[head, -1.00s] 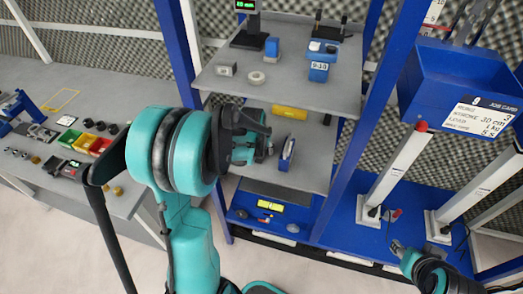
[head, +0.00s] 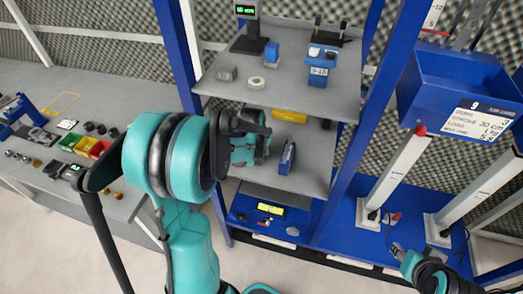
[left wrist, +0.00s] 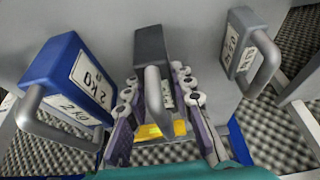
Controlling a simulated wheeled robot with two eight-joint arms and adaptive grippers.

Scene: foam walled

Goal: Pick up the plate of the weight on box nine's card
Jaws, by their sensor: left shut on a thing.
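Box nine (head: 462,78) is a blue bin at the upper right; its white card (head: 480,121) shows a 9, a 30 cm stroke and what reads as a 1 kg load. My left gripper (head: 262,141) reaches over the middle shelf. In the left wrist view its fingers (left wrist: 163,118) are shut around the handle of a dark grey plate (left wrist: 150,46), whose label is mostly hidden. A blue plate (left wrist: 66,72) marked 2 KG stands left of it, and a lighter grey plate (left wrist: 238,42) right of it. My right gripper (head: 399,251) is low at the right; its fingers are too small to judge.
The upper shelf (head: 290,92) holds a green-lit display (head: 245,12), a white ring (head: 256,82) and blue blocks. A yellow item (head: 289,116) lies behind the gripper. Blue uprights flank the shelves. A left bench (head: 40,150) carries coloured bins.

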